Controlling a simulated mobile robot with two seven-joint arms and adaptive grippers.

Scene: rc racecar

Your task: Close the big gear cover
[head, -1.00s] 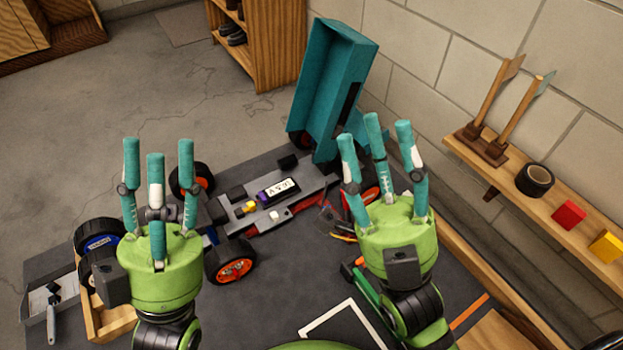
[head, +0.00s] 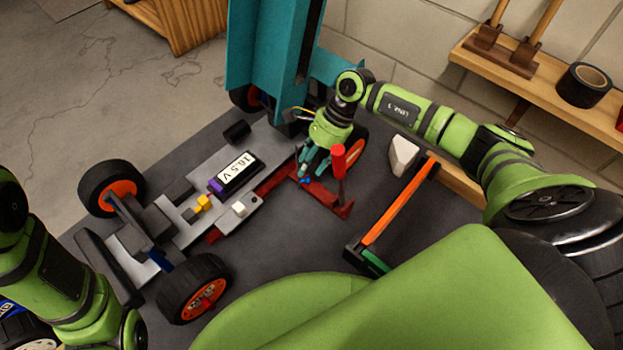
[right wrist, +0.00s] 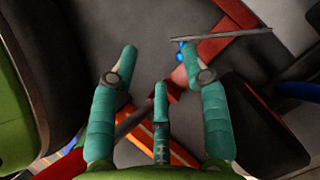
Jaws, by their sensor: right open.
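The racecar chassis (head: 186,235) lies on the dark mat, with its teal body shell (head: 262,65) standing raised at its rear. A red angled part (head: 325,197) sticks out from the chassis's right side; I cannot tell whether it is the big gear cover. My right gripper (head: 312,172) is open, its fingers pointing down beside the rear wheel, close to this red part. In the right wrist view, its three fingers (right wrist: 160,80) are spread, with a red bar (right wrist: 215,45) and a small blue piece (right wrist: 181,52) beyond them. Contact is unclear. My left gripper is out of view.
A red-handled tool (head: 338,162) stands close to my right gripper. A white block (head: 403,155) and an orange-and-black frame (head: 398,205) lie to the right. The battery display (head: 236,172) sits on the chassis. A wooden shelf (head: 545,85) runs along the wall.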

